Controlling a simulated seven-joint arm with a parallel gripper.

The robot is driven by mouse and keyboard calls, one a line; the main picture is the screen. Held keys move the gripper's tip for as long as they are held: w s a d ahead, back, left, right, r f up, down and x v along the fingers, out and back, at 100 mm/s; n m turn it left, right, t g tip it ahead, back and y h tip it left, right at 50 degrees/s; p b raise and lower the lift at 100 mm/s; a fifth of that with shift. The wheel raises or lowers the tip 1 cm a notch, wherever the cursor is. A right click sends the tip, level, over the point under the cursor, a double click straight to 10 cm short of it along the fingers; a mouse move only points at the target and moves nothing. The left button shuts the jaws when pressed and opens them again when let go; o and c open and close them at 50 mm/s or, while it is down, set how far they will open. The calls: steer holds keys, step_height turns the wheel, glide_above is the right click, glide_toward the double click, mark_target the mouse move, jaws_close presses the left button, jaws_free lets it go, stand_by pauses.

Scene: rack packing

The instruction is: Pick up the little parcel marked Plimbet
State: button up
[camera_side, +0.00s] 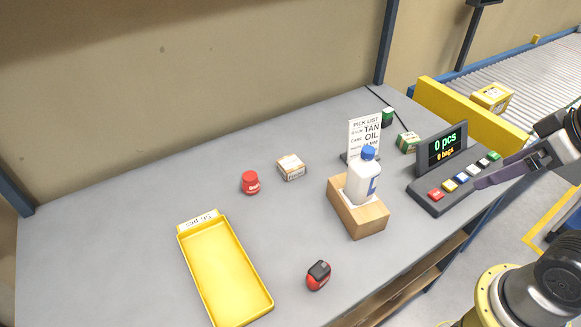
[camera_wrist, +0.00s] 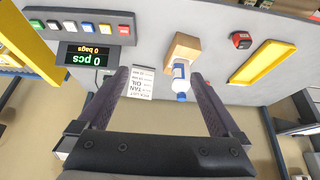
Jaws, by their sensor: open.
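Two little parcels are on the grey table in the side view. One is a white and tan box (camera_side: 291,167) near the middle, right of a red jar. The other is a green and tan box (camera_side: 408,142) at the back right, beside the pick list sign. The print on both is too small to read, so I cannot tell which is marked Plimbet. I make out neither parcel in the wrist view. My gripper (camera_wrist: 160,76) is open and empty. In the side view it (camera_side: 482,184) is at the right, over the button panel, apart from both parcels.
A white bottle with a blue cap (camera_side: 363,182) stands in a wooden block (camera_side: 369,216). A red jar (camera_side: 250,182), yellow tray (camera_side: 187,244), red and black item (camera_side: 318,275), pick list sign (camera_side: 359,137) and display (camera_side: 441,144) surround clear table. A dark green item (camera_side: 388,117) is behind.

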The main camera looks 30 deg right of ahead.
steer(key=w+r+n, duration=0.8)
steer(key=w+r, duration=0.2)
steer(key=r, duration=0.2)
steer(key=n+g, duration=0.6)
steer(key=n, duration=0.4)
glide_above(291, 162)
step_height(291, 162, down, 32)
steer(key=shift+f, duration=0.1)
steer(key=shift+a+f, duration=0.1)
steer(key=shift+f, duration=2.75)
